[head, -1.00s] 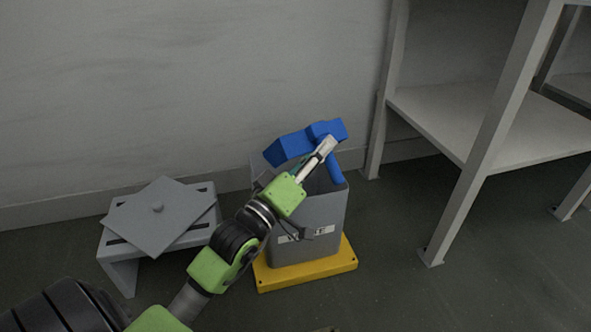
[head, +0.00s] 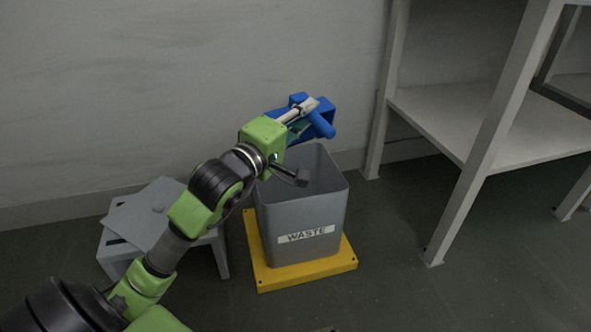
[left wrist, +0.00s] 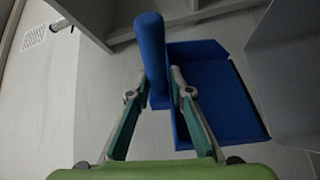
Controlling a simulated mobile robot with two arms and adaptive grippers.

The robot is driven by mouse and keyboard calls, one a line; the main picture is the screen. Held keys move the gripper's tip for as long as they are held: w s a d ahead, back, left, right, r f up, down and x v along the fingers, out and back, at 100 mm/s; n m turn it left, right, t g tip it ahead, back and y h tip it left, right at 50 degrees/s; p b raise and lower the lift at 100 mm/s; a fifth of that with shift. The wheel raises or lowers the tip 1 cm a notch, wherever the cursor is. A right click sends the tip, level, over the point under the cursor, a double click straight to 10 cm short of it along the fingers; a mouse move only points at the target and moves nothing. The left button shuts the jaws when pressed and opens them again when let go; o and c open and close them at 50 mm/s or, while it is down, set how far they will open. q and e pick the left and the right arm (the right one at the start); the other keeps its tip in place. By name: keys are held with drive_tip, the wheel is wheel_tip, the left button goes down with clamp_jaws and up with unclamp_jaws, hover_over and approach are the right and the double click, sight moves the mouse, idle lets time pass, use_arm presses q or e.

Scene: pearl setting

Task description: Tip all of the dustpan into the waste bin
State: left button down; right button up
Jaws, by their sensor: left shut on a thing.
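The blue dustpan (head: 322,129) is held in the air above the back rim of the waste bin. My left gripper (head: 306,108) is shut on its handle. In the left wrist view, the gripper's fingers (left wrist: 157,93) close around the dustpan's round handle, and the tray of the dustpan (left wrist: 215,95) spreads to the right. I see no debris on the part of the tray that shows. The grey waste bin (head: 308,218) stands upright with its top open and a WASTE label in front. Its floor is hidden. My right gripper is in neither view.
The bin stands on a yellow base (head: 310,275). A pale shelf unit (head: 480,130) stands at the right. The wall is close behind; the floor in front is clear.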

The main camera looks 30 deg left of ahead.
sight(292, 96)
use_arm(q)
drive_tip(key=a+n, duration=0.1)
drive_tip(key=w+a+r+n+g, duration=0.1)
drive_tip(key=a, duration=0.1)
drive_tip(key=w+a+r+n, duration=0.1)
drive_tip(key=n, duration=0.1)
drive_tip(key=shift+a+g, duration=0.3)
drive_tip(key=shift+a, duration=0.1)
drive_tip(key=w+a+f+n+g+h, duration=0.1)
drive_tip(key=w+a+f+n, duration=0.2)
drive_tip(key=a, duration=0.4)
drive_tip(key=w+a+f+n+g+h, duration=0.2)
drive_tip(key=w+a+f+n, duration=0.1)
drive_tip(key=a, duration=0.4)
drive_tip(key=w+a+f+n+g+h, duration=0.1)
drive_tip(key=w+a+f+n+h, duration=0.1)
drive_tip(key=a, duration=0.5)
drive_tip(key=w+f+n, duration=0.1)
drive_tip(key=f+n, duration=0.1)
drive_tip(key=n, duration=0.1)
drive_tip(key=shift+w+a+g, duration=0.3)
drive_tip(key=shift+w+g, duration=0.05)
drive_tip(key=shift+g, duration=0.05)
drive_tip(key=shift+f, duration=0.1)
